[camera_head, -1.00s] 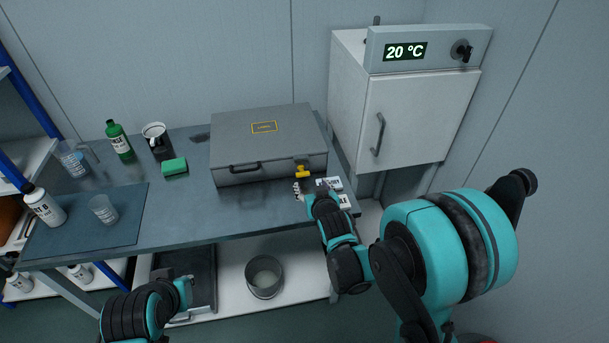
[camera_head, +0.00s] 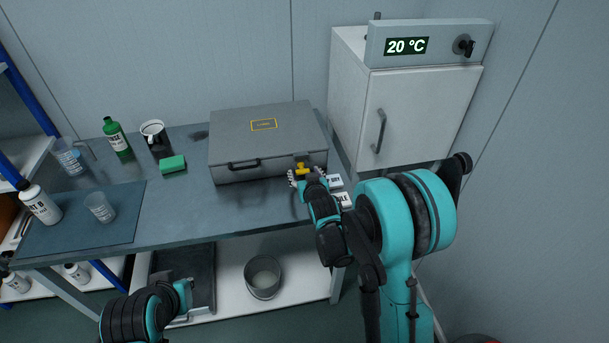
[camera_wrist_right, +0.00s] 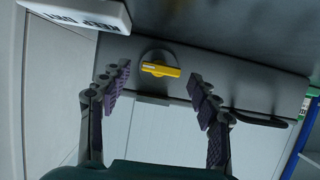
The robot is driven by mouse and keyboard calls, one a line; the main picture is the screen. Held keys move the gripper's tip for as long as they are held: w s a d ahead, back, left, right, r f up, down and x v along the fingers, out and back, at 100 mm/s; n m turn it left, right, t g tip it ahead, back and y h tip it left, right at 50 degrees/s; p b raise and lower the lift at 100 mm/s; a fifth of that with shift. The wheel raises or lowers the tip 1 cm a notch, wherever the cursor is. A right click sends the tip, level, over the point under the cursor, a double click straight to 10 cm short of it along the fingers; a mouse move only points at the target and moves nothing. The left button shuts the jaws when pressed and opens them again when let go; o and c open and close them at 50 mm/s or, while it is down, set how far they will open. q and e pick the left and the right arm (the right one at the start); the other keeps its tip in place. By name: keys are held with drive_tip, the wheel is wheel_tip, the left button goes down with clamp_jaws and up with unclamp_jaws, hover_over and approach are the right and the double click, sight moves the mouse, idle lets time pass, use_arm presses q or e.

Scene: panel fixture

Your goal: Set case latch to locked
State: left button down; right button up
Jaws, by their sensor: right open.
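The grey case (camera_head: 262,140) lies closed on the workbench, with a dark handle on its front. Its yellow latch (camera_head: 303,169) is at the right end of the front face. In the right wrist view the latch (camera_wrist_right: 160,69) is a yellow bar on a round grey disc, lying nearly crosswise between my fingers. My right gripper (camera_head: 306,178) is open just in front of the latch; its two purple-padded fingers (camera_wrist_right: 157,88) are apart on either side of it, not visibly touching. My left gripper (camera_head: 185,298) is low at the front left, away from the case; its fingers are unclear.
Small white labelled blocks (camera_head: 336,182) lie right of my right gripper; one labelled block (camera_wrist_right: 85,12) shows close by in the wrist view. A white cabinet (camera_head: 415,115) stands at the right. A green sponge (camera_head: 173,164), mug (camera_head: 154,133) and bottles are left of the case.

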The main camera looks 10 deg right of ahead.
drive_tip(key=c, duration=1.2)
drive_tip(key=shift+o, duration=0.2)
drive_tip(key=shift+a, duration=0.1)
drive_tip(key=shift+a+n+h, duration=0.2)
drive_tip(key=shift+n+h, duration=0.5)
drive_tip(key=shift+n, duration=0.4)
drive_tip(key=n+h, duration=0.2)
drive_tip(key=n, duration=0.1)
drive_tip(key=shift+a+f, duration=0.2)
drive_tip(key=shift+a, duration=0.1)
drive_tip(key=n, duration=0.1)
drive_tip(key=n+h, duration=0.1)
drive_tip(key=n+t+h, duration=0.1)
drive_tip(key=shift+a+f, duration=0.2)
drive_tip(key=shift+f, duration=0.05)
drive_tip(key=n, duration=0.2)
drive_tip(key=n+t+h, duration=0.1)
drive_tip(key=shift+f+n+t, duration=0.3)
drive_tip(key=shift+n, duration=0.1)
